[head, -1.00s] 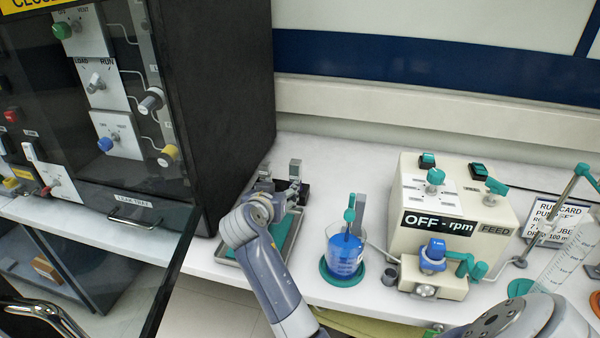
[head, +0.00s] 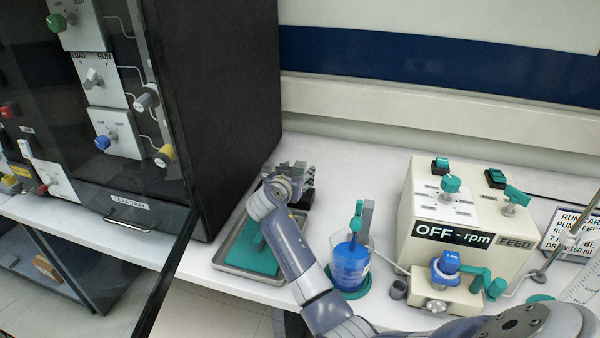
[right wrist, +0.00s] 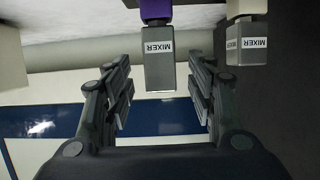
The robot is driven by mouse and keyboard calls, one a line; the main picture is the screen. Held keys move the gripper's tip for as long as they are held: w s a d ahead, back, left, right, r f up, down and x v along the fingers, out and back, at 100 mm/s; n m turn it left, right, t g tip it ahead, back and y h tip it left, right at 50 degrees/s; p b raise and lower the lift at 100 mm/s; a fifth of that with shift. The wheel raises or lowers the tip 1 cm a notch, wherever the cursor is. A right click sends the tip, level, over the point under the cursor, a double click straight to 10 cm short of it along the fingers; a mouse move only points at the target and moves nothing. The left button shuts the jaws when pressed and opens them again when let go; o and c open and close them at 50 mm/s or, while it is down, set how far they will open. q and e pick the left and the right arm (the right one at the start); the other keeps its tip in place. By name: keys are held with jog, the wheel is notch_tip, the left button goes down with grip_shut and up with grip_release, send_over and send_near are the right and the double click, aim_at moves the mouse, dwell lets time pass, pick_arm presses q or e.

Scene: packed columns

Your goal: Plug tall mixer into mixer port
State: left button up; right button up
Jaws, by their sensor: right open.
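In the right wrist view, a grey block labelled MIXER with a purple part (right wrist: 160,62) sits between the spread fingers of my right gripper (right wrist: 160,92), with a gap on each side. A second MIXER block with a pale part (right wrist: 247,46) is to its right, outside the fingers. I cannot tell for sure which is the tall mixer. In the head view my right gripper (head: 303,180) is beside the black cabinet, and it and the wrist hide the blocks. I cannot make out the mixer port. My left gripper is not in view.
The black cabinet (head: 220,110) stands close on the left. A tray (head: 225,262) with a teal mat lies below the gripper. A beaker of blue liquid (head: 351,270) and a beige pump unit (head: 465,225) stand to the right. The counter behind the beaker is clear.

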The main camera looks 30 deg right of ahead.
jog(key=shift+x, duration=1.1)
jog(key=shift+a, duration=0.1)
grip_shut()
jog(key=shift+r, duration=0.1)
